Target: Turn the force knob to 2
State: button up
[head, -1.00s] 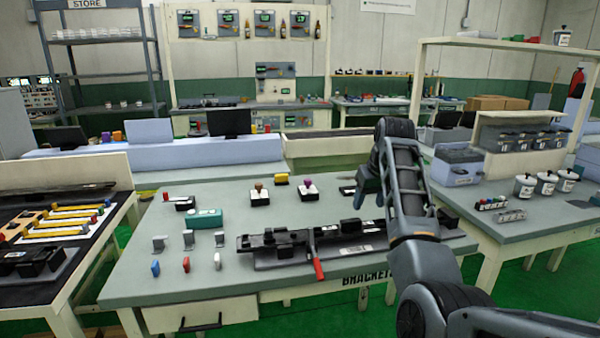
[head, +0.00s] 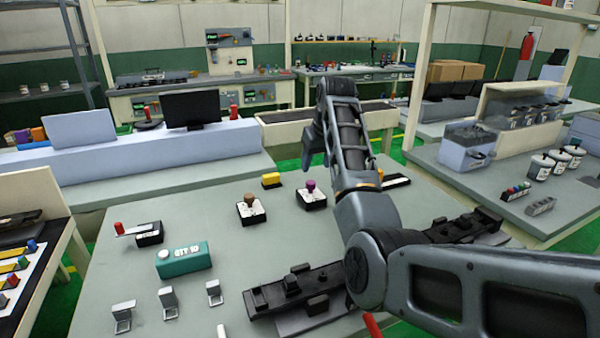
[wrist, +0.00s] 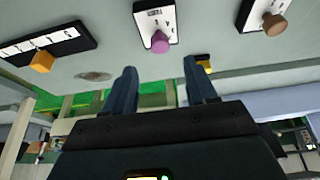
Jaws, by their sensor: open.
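In the head view, two knobs stand on white-faced black plates on the grey bench: a brown one (head: 248,199) and a purple one (head: 310,186). In the wrist view the purple knob (wrist: 160,42) lies ahead between my fingers, and the brown knob (wrist: 274,24) is at the upper right. Marks show on their plates but are too small to read, so I cannot tell which is the force knob or its setting. My gripper (head: 314,147) is raised above the back of the bench, open and empty (wrist: 160,76), touching neither knob.
A yellow block (head: 271,179) sits behind the knobs. An orange slider (wrist: 41,61) on a marked strip shows left in the wrist view. A teal box (head: 184,260), a red-handled crank (head: 148,233) and black fixtures (head: 300,293) occupy the bench. Bench space left of the brown knob is clear.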

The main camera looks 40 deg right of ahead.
aim_at(310, 181)
jog(key=shift+p+x, duration=0.3)
jog(key=shift+x, duration=3.6)
jog(key=c, duration=1.1)
jog(key=shift+o, duration=0.2)
jog(key=shift+r, duration=0.1)
jog(key=n, duration=0.2)
jog(key=n+y+p, duration=0.1)
jog(key=shift+d+n, duration=0.2)
jog(key=shift+n, duration=0.2)
jog(key=n+y+b, duration=0.1)
jog(key=n+y, duration=0.1)
jog(key=n, duration=0.2)
jog(key=shift+b, duration=0.3)
jog(key=shift+w+n, duration=0.1)
jog(key=shift+n, duration=0.3)
